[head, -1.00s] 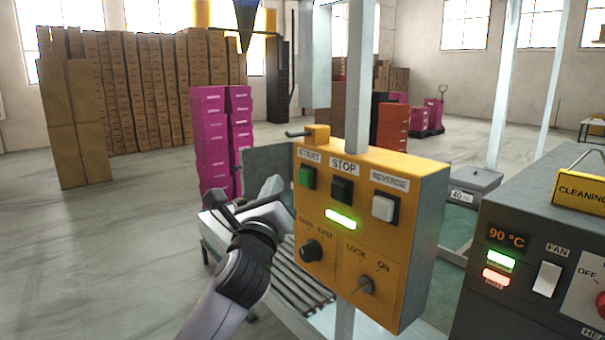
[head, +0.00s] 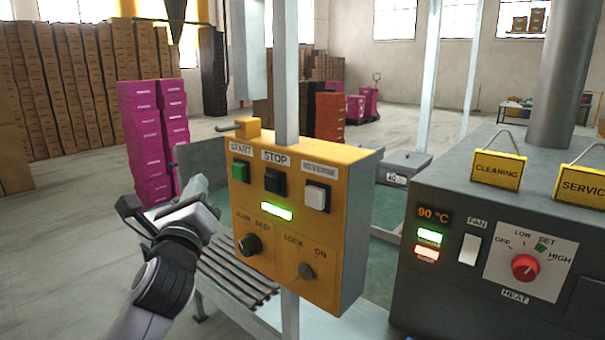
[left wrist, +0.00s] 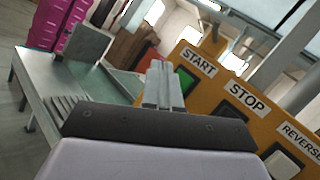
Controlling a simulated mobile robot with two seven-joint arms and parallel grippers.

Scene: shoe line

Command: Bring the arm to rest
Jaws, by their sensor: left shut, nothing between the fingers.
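My left arm comes in from the lower left of the head view. Its gripper (head: 196,186) is left of the yellow control box (head: 330,232), near the green START button (head: 240,171). In the left wrist view the fingers (left wrist: 160,82) are together and empty, pointing past the box's START side. I cannot tell from these views whether the fingertips touch the box. My right gripper is not in view.
A roller conveyor (head: 235,275) runs below and behind the box. A grey heater cabinet (head: 455,310) with a red knob (head: 525,267) stands at the right. Pink boxes (head: 150,140) and brown carton stacks (head: 85,75) stand behind. The floor at the left is clear.

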